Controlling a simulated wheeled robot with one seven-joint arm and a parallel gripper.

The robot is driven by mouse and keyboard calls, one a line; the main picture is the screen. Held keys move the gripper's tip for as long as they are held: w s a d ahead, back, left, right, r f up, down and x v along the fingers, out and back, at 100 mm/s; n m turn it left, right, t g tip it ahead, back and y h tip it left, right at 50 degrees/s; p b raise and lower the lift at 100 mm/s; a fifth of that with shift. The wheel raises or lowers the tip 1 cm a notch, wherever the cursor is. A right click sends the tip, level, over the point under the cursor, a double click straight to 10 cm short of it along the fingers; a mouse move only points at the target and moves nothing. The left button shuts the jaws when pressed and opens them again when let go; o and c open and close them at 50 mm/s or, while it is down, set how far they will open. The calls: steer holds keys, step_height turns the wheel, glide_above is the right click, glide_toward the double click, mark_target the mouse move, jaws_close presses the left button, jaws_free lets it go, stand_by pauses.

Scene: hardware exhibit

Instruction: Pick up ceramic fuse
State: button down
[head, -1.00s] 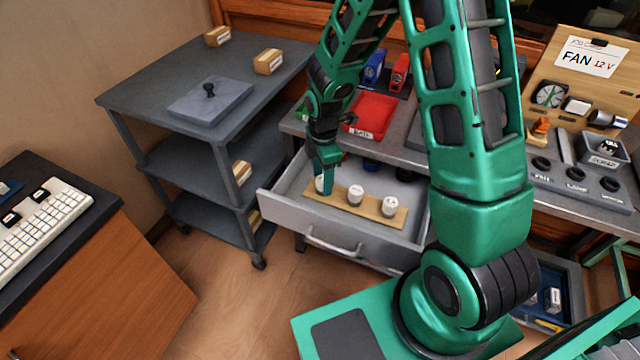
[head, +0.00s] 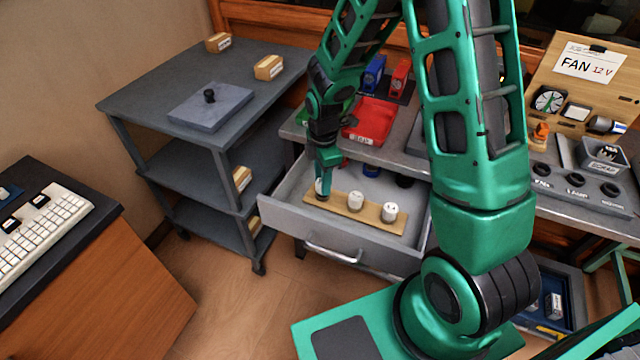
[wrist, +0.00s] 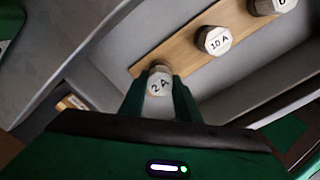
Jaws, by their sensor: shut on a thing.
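Several white ceramic fuses stand on a wooden strip (head: 372,211) in the open grey drawer. In the wrist view, the fuse marked 2 A (wrist: 159,84) sits between my fingers, at the end of the strip. My gripper (wrist: 160,95) is shut on it; in the head view my gripper (head: 323,180) points down at the strip's left end and hides part of this fuse. The fuse marked 10 A (wrist: 214,41) stands beside it, apart from my fingers. Another fuse (wrist: 268,5) is cut off at the wrist view's top edge. I cannot tell whether the held fuse touches the strip.
A red bin (head: 370,121) stands on the bench above the drawer. A grey shelf cart (head: 150,90) stands to the left. Small round dark and blue things lie at the drawer's back.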

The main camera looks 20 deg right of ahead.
step_height(320, 180, up, 3)
steer(key=shift+w+r, duration=0.1)
steer(key=s+a+r, duration=0.6)
steer(key=s+a, duration=0.2)
steer(key=shift+a+r, duration=0.35)
steer(key=shift+a, duration=0.05)
